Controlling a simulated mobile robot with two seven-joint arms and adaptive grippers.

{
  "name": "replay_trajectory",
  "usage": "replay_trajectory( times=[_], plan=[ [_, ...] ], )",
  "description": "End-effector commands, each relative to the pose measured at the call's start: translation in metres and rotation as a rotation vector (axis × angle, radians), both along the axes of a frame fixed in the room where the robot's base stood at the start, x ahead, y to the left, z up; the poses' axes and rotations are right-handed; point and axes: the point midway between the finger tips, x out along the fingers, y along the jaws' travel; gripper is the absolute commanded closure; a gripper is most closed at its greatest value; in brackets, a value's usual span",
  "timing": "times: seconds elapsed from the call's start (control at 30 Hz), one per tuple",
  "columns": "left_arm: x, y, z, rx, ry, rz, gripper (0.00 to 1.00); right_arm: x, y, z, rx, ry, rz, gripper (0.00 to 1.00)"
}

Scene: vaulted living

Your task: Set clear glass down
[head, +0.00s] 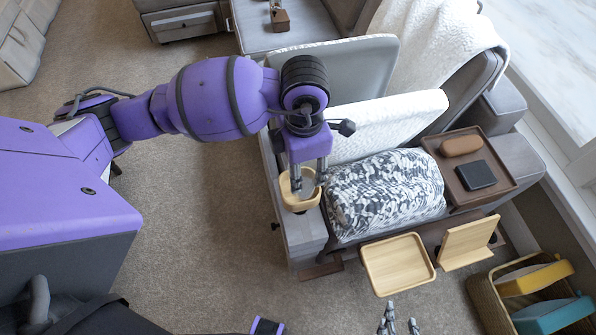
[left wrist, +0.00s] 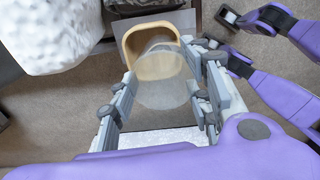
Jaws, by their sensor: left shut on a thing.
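My left gripper (head: 309,178) points down over the armrest at the near left corner of the sofa. It is shut on the clear glass (head: 307,186), which stands out only faintly. In the left wrist view the see-through glass (left wrist: 160,92) sits between the two fingers of my left gripper (left wrist: 163,97). Its far end overlaps a small light wooden tray with a raised rim (head: 300,207), also in the left wrist view (left wrist: 131,46). I cannot tell whether the glass touches the tray's floor. My right gripper (head: 400,324) is at the bottom edge, partly cut off, its fingers apart and empty.
A patterned grey-white cushion (head: 385,190) lies right of the small tray. A dark tray (head: 510,183) holds a brown object (head: 461,146) and a black one (head: 477,175). A square wooden tray (head: 398,264), a wooden stand (head: 467,243) and a basket (head: 487,298) are nearer.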

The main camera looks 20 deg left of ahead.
Motion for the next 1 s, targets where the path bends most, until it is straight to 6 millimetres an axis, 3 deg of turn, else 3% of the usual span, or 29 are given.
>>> replay_trajectory(
  times=[0.27, 0.5, 0.9, 0.93, 1.0],
  plan=[
    [0.009, 0.011, -0.017, 0.001, 0.001, 0.002, 1.00, -0.003, -0.001, -0.002, -0.001, 0.005, 0.001, 0.60],
    [0.011, 0.012, -0.049, 0.000, 0.001, 0.001, 1.00, -0.004, -0.001, -0.001, -0.002, 0.006, 0.001, 0.60],
    [0.011, 0.012, -0.055, 0.001, 0.001, 0.000, 1.00, -0.005, -0.001, -0.003, -0.003, 0.008, 0.001, 0.60],
    [0.010, 0.012, -0.054, 0.001, 0.001, 0.000, 0.51, -0.004, -0.001, -0.002, -0.003, 0.007, 0.001, 0.60],
    [0.011, 0.012, -0.054, 0.001, 0.001, 0.000, 0.42, -0.004, -0.001, -0.002, -0.003, 0.007, 0.001, 0.60]
  ],
)
